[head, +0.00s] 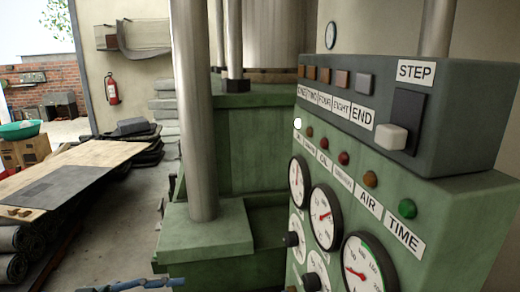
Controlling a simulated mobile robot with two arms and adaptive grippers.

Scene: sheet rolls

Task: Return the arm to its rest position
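Neither of my grippers can be made out in the head view. A thin blue-grey piece (150,284) with a darker left end cuts into the bottom edge, left of centre. Only its top shows, and I cannot tell whether it is part of my arm. Nothing held can be seen.
A green control panel (450,235) with gauges, lamps and a STEP switch (391,137) fills the near right. A green press with a thick metal column (196,120) stands mid-view. A table (92,158) with sheets and rolls (35,235) is at left. Grey floor (130,220) lies between.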

